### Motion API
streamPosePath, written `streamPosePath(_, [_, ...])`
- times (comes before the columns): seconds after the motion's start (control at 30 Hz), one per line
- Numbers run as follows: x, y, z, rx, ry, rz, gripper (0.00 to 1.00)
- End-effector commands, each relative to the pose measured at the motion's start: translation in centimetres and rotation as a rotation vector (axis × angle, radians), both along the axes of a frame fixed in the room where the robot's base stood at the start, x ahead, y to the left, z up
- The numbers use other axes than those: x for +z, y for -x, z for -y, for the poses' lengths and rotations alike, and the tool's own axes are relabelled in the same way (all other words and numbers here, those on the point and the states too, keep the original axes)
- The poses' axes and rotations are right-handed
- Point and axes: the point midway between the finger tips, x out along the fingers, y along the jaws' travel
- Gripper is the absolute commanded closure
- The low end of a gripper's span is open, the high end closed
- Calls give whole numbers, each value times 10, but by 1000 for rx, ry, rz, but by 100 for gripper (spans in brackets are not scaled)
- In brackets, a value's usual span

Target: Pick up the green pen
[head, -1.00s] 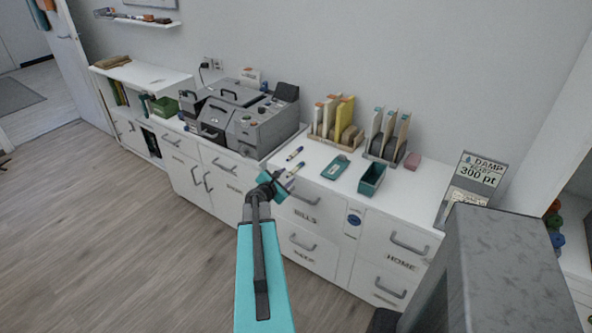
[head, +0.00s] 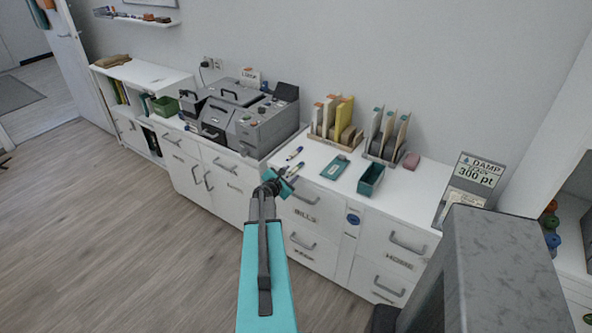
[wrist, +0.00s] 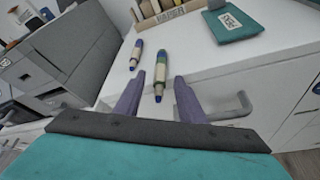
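The pen with a green body and blue ends (wrist: 161,73) lies near the front edge of the white desk top, pointing towards me in the wrist view. It also shows in the head view (head: 296,168), small, just beyond my gripper (head: 281,183). In the wrist view my gripper (wrist: 158,88) is open and empty, its two purple-grey fingers apart. The green pen's near end shows in the gap between the fingertips, and no finger is seen touching it.
A teal pouch with a label (head: 335,167) and a green open box (head: 371,179) are to the right of the pens. A large grey machine (head: 243,115) stands to the left. File holders (head: 337,122) stand behind. Drawer handles (head: 305,197) stick out below the desk edge.

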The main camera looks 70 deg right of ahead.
Motion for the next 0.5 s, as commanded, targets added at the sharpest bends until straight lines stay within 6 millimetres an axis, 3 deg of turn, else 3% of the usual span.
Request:
streamPosePath(0.3, [0, 0, 0, 0, 0, 0, 66])
streamPosePath(0.5, [0, 0, 0, 0, 0, 0, 99])
